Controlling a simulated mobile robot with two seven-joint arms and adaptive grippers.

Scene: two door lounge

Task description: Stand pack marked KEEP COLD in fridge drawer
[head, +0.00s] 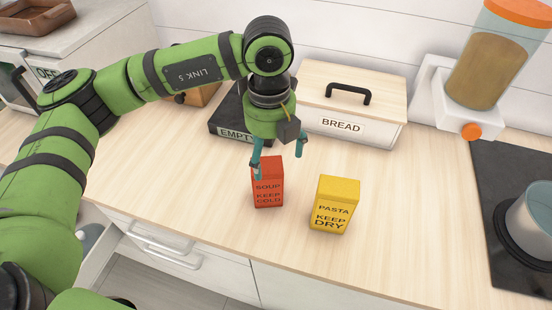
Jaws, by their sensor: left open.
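A red pack marked SOUP, KEEP COLD (268,195) stands upright on the wooden counter. A yellow pack marked PASTA, KEEP DRY (334,210) stands upright to its right. My left gripper (278,163) is open and points down at the red pack's top. One finger overlaps the pack's upper left in the picture; the other is to the right and behind. I cannot tell if it touches. No drawer is marked as the fridge drawer; a white drawer (150,255) with a handle shows below the counter, at lower left. My right gripper is not in view.
A bread box marked BREAD (342,125) and a dark tray marked EMPTY (228,134) stand behind the packs. A dispenser (490,65) is at back right, and a pot (535,225) sits on the black hob (512,180). The counter left of the red pack is clear.

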